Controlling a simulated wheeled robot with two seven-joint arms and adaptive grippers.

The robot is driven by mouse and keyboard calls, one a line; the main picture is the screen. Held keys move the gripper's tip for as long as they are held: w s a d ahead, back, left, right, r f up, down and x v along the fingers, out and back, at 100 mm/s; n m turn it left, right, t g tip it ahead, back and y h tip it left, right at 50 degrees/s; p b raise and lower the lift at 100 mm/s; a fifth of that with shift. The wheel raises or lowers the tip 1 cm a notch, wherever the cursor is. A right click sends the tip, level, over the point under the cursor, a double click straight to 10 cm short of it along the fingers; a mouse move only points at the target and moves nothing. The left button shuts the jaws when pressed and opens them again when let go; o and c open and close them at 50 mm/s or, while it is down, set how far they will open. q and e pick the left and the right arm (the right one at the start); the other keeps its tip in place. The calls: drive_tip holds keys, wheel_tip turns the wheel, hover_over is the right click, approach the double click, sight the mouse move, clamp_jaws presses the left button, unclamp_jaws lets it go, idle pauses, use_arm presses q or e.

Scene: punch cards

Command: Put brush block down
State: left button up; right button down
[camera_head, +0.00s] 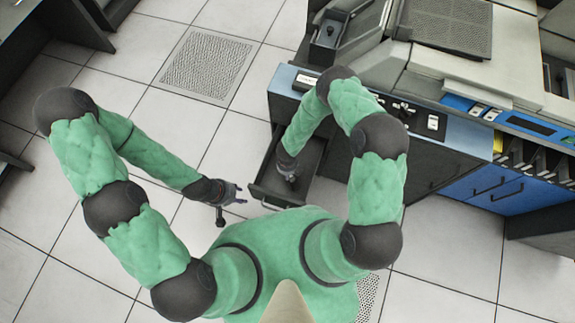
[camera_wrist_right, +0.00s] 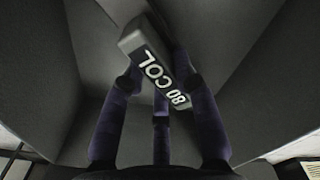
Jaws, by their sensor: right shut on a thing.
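The brush block (camera_wrist_right: 160,65) is a grey bar with white "80 COL" lettering, seen in the right wrist view. My right gripper (camera_wrist_right: 155,75) is shut on it, with dark fingers on both sides, and the block sits tilted between the fingertips. In the head view my right gripper (camera_head: 290,176) reaches down into an open dark drawer (camera_head: 313,155); the block cannot be made out there. The wrist view shows dark grey drawer walls around the block; whether it touches the bottom cannot be told. My left gripper (camera_head: 232,195) is open and empty, left of the drawer.
The drawer comes out of a blue-topped machine cabinet (camera_head: 450,135) with card equipment on top. A dark device (camera_head: 328,32) stands on its back left corner. Tiled floor (camera_head: 150,120) with a perforated tile (camera_head: 206,65) lies clear to the left.

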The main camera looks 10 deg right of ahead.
drive_tip(key=c, duration=1)
unclamp_jaws()
drive_tip(key=shift+o, duration=0.2)
drive_tip(key=shift+r+p, duration=0.2)
drive_tip(key=shift+p, duration=0.1)
wheel_tip(320, 180, up, 12)
drive_tip(key=p, duration=0.4)
drive_tip(key=s+a+r+m+g+y, duration=0.1)
drive_tip(key=s+a+r+m+y, duration=0.3)
drive_tip(key=m, duration=0.9)
drive_tip(key=s+a+r+m+g+y, duration=0.15)
drive_tip(key=s+m, duration=0.35)
drive_tip(key=m, duration=0.7)
drive_tip(key=d+m+t, duration=0.1)
drive_tip(key=m, duration=0.4)
drive_tip(key=d+r+m+t+h, duration=0.1)
drive_tip(key=d+m, duration=0.1)
drive_tip(key=m, duration=0.3)
drive_tip(key=d+r+m+t, duration=0.1)
drive_tip(key=m, duration=0.4)
drive_tip(key=shift+s+d+r+m+h, duration=0.2)
drive_tip(key=shift+s+d+m+h, duration=0.1)
drive_tip(key=shift+d, duration=0.1)
